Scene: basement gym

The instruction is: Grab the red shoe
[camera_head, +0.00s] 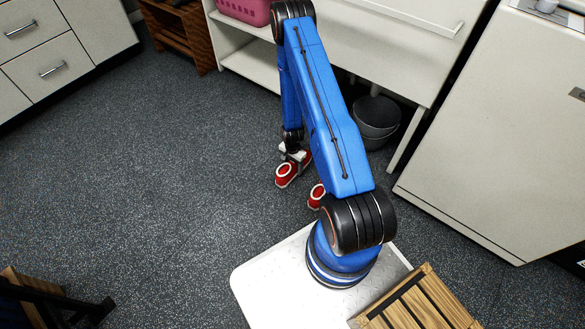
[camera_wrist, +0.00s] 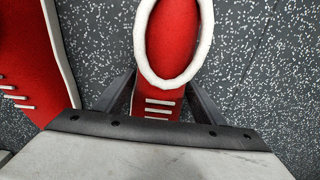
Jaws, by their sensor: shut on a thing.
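A red shoe (camera_head: 286,174) with white trim is on the dark floor below my arm in the head view. My gripper (camera_head: 297,154) reaches down to it from above. In the wrist view the same red shoe (camera_wrist: 170,45) stands between the two fingers of my gripper (camera_wrist: 160,98), which are shut on its sides near the white lace bars. A second red shoe (camera_head: 317,195) lies to the right in the head view, partly hidden by my arm. It also shows at the left of the wrist view (camera_wrist: 32,50).
A grey bucket (camera_head: 376,116) stands under the white counter at the upper right. A pink basket (camera_head: 243,10) sits on a white shelf unit (camera_head: 252,68). A wooden crate (camera_head: 425,303) is at the lower right. The floor at left is open.

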